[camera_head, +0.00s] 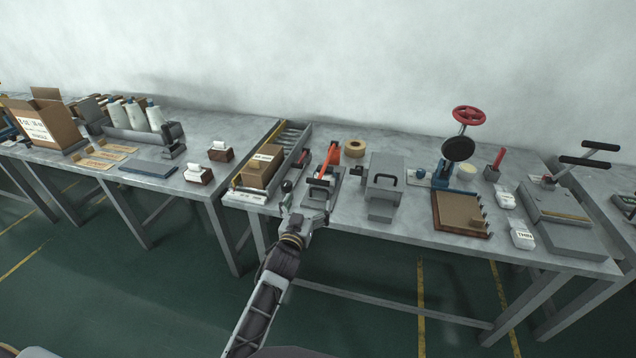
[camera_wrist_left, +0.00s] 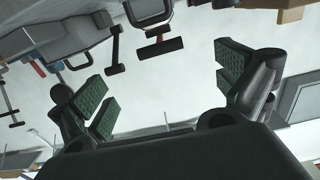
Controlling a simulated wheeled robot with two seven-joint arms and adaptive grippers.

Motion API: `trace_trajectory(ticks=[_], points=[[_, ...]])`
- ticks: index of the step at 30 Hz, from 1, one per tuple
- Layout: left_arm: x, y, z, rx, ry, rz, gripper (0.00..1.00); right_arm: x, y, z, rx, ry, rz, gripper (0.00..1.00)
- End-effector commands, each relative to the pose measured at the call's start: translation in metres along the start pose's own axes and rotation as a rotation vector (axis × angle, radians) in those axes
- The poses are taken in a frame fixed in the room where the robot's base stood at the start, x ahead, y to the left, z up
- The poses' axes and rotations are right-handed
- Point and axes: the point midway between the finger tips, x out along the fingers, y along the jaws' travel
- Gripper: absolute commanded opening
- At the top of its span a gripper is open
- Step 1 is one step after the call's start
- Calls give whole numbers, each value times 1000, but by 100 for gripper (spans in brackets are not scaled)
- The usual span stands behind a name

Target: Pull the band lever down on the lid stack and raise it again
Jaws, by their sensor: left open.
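An orange-red lever (camera_head: 323,163) stands on a small grey stand (camera_head: 317,201) near the table's front edge, the likeliest band lever. In the left wrist view, a black crossbar (camera_wrist_left: 160,47) with a little orange above it hangs from the top of the picture. My left gripper (camera_head: 305,209) is just in front of this stand, at the table edge. In the left wrist view its two green-padded jaws (camera_wrist_left: 168,82) are spread with nothing between them. Whether a jaw touches the stand cannot be told. I cannot single out the lid stack by sight. My right gripper is not in view.
A long grey tray with a brown carton (camera_head: 262,166) stands left of the lever. A grey block with a black handle (camera_head: 383,181) stands close on its right, with a tape roll (camera_head: 355,148) behind. A blue stand and red handwheel (camera_head: 468,115) are farther right.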

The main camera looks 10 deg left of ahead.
Motion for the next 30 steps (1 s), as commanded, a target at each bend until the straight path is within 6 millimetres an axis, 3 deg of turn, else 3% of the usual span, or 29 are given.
trace_trajectory(ticks=[16, 30], points=[[44, 0, 0, 0, 0, 0, 100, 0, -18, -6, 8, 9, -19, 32], [80, 0, 0, 1, -1, 0, 100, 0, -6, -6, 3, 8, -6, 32]])
